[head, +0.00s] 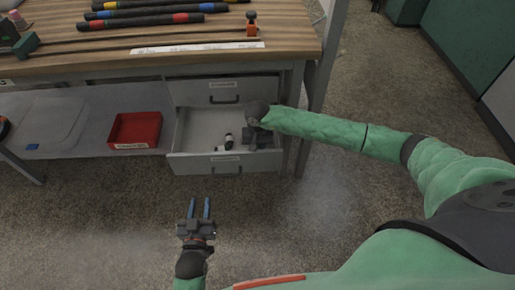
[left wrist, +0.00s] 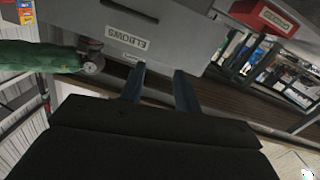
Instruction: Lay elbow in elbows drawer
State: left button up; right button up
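The open drawer (head: 203,163) juts out below the workbench on the right side. Its front reads "ELBOWS" in the left wrist view (left wrist: 128,42). A small black and white piece (head: 228,140), perhaps an elbow, lies on the drawer floor. My right arm reaches in from the right, and its dark gripper (head: 254,139) points down into the drawer's right part. Its fingers are too dark and small to read, and I cannot see whether it holds anything. My left gripper (head: 200,208) is open and empty, in front of and below the drawer; its blue fingers also show in the left wrist view (left wrist: 160,88).
A closed drawer (head: 223,90) sits directly above the open one. A red bin (head: 135,130) stands on the lower shelf to the left. A bench leg stands right of the drawers; floor ahead is clear.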

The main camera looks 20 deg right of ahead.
jog(key=o, duration=1)
pick_arm(q)
jog(key=shift+w+r, duration=0.2)
jog(key=shift+r, duration=0.3)
jog(key=shift+f, duration=0.1)
jog(key=s+f+g, duration=0.2)
jog(key=s+f, duration=0.1)
jog(key=f, duration=0.5)
jog(key=shift+f+g+y+p, duration=0.3)
jog(key=shift+f+p, duration=0.1)
pick_arm(e)
notch_tip(320, 180, up, 12)
pick_arm(q)
jog(key=shift+r, duration=0.3)
pick_arm(e)
jog(key=shift+w+r, duration=0.1)
